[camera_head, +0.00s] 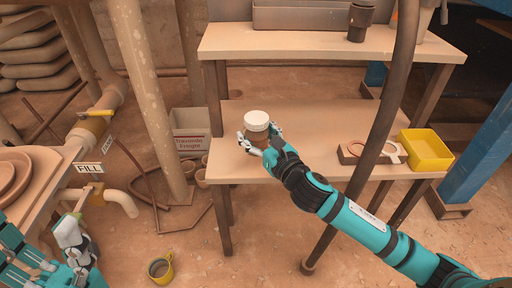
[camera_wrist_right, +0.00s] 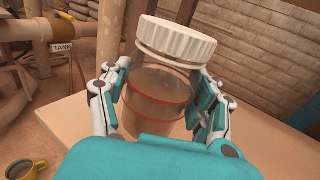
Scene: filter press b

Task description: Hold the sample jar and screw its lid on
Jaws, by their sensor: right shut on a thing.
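The sample jar (camera_wrist_right: 160,95) is clear, with brownish contents and red lines around it. My right gripper (camera_head: 258,142) is shut around the jar's body; in the wrist view its fingers press from both sides. The white ribbed lid (camera_wrist_right: 178,40) sits over the jar's mouth; it also shows in the head view (camera_head: 257,120). I cannot tell whether it is threaded on. The jar's base is hidden, so I cannot tell whether it touches the lower bench (camera_head: 300,115). My left gripper (camera_head: 72,232) is at the lower left, well away from the jar; its fingers are unclear.
A holder with a round ring (camera_head: 352,152) and a yellow bin (camera_head: 428,150) stand at the bench's right end. A dark curved pipe (camera_head: 385,100) passes in front of the bench. A yellow cup (camera_head: 160,268) is on the floor. The bench around the jar is clear.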

